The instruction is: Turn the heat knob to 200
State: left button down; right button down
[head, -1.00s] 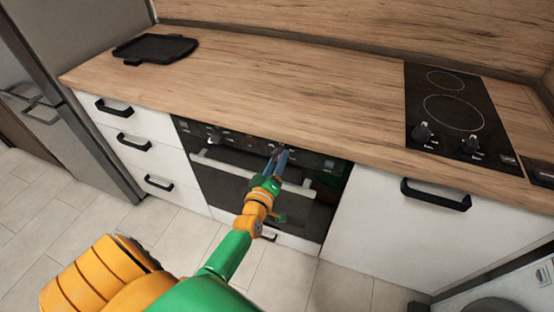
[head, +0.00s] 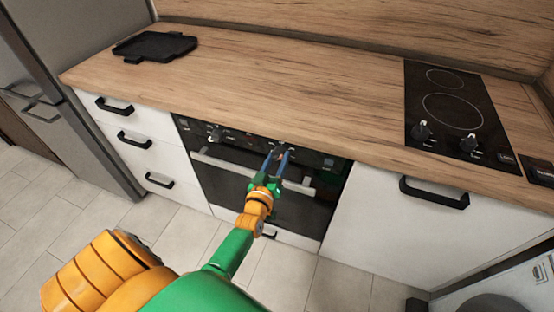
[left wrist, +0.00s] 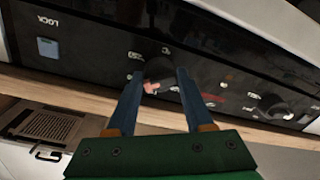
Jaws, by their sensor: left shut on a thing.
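The oven's black control panel (head: 235,137) is under the worktop in the head view. My left gripper (head: 275,154) reaches up to its right half. In the left wrist view, which shows the panel upside down, a dark round knob (left wrist: 158,71) sits between the two blue fingertips of my left gripper (left wrist: 158,76). The gripper is shut on this knob. A small reddish mark shows by the knob. The fingers hide part of the knob's surroundings, and I cannot read its setting. A second oven knob (head: 215,134) is further left on the panel. My right gripper is out of view.
The oven door handle (head: 225,165) runs just below the panel, close under my gripper. The worktop edge overhangs above. A cooktop (head: 455,120) with two knobs is at the right, a black tray (head: 156,47) at the back left. White drawers (head: 130,142) stand left.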

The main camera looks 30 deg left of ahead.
pick_arm(q)
jog(key=shift+c, duration=1.6)
grip_release()
jog(key=v, duration=0.7)
jog(key=shift+p, duration=0.35)
